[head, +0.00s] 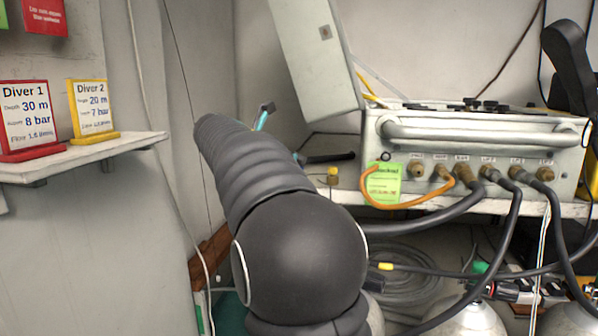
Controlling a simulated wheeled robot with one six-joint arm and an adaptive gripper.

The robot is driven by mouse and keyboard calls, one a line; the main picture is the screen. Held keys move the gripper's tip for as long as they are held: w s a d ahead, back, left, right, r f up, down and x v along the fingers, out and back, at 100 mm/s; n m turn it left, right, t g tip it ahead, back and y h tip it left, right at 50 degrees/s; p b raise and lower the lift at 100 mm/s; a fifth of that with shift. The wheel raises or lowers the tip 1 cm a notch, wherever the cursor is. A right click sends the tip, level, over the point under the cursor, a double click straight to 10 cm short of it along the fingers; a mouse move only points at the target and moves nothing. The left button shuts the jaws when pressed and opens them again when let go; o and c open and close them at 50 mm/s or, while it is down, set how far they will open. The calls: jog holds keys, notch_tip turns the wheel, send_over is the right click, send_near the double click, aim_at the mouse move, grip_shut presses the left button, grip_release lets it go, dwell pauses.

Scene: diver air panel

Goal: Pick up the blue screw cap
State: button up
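I cannot make out the blue screw cap for certain. A small blue-teal spot (299,157) shows at the left end of a short black piece on the shelf, just right of my arm. It is too small to identify. My dark arm rises through the middle of the picture and covers part of the shelf and the wall corner.
A grey air panel case (470,170) with an open lid (313,50), brass fittings and hoses stands at the right. A small yellow-topped object (332,175) is left of it. The left shelf (90,158) holds red (25,120) and yellow (93,108) diver signs. Coiled hose lies below.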

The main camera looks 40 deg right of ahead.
jog(key=shift+w+a+f+b+x, duration=0.1)
jog(key=shift+f+x, duration=0.05)
jog(key=shift+x, duration=0.8)
jog(key=shift+w+a+f+b+x, duration=0.1)
jog(key=shift+f+x, duration=0.1)
jog(key=shift+x, duration=0.8)
jog(key=shift+w+a+f+b+x, duration=0.1)
jog(key=shift+f+x, duration=0.05)
jog(key=shift+x, duration=0.8)
grip_shut()
